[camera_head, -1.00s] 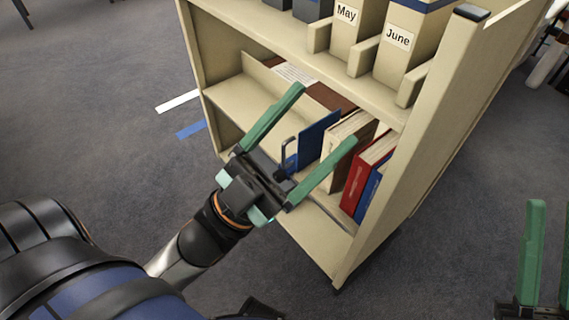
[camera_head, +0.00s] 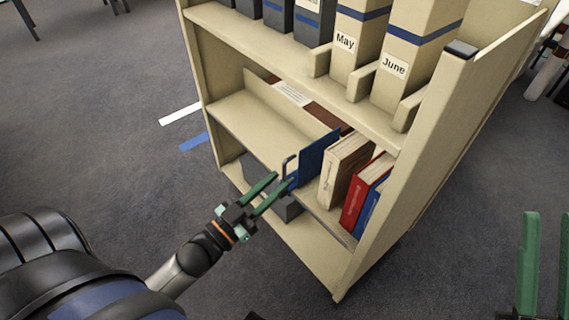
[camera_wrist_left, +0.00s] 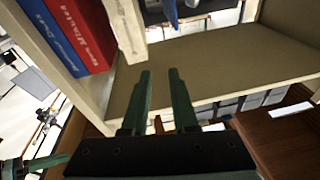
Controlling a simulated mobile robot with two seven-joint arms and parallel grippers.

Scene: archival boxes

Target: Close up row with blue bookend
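The blue bookend (camera_head: 318,158), with a handle at its front, stands upright on the middle shelf. It is left of the cream books (camera_head: 345,170), with a narrow gap visible. A red book (camera_head: 362,195) and a blue book stand further right. My left gripper (camera_head: 270,186) is in front of the shelf, just below and left of the bookend's handle. Its fingers are partly open, with nothing between them in the left wrist view (camera_wrist_left: 160,75). A blue piece of the bookend (camera_wrist_left: 170,12) shows at that view's top edge. My right gripper (camera_head: 543,225) is open and empty at far right.
The shelf unit's right side panel (camera_head: 425,150) bounds the row. Upper-shelf boxes include ones labelled May (camera_head: 350,40) and June (camera_head: 405,60). Dark boxes (camera_head: 262,168) sit on the bottom shelf behind my left gripper. The middle shelf left of the bookend has bare room (camera_head: 245,118).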

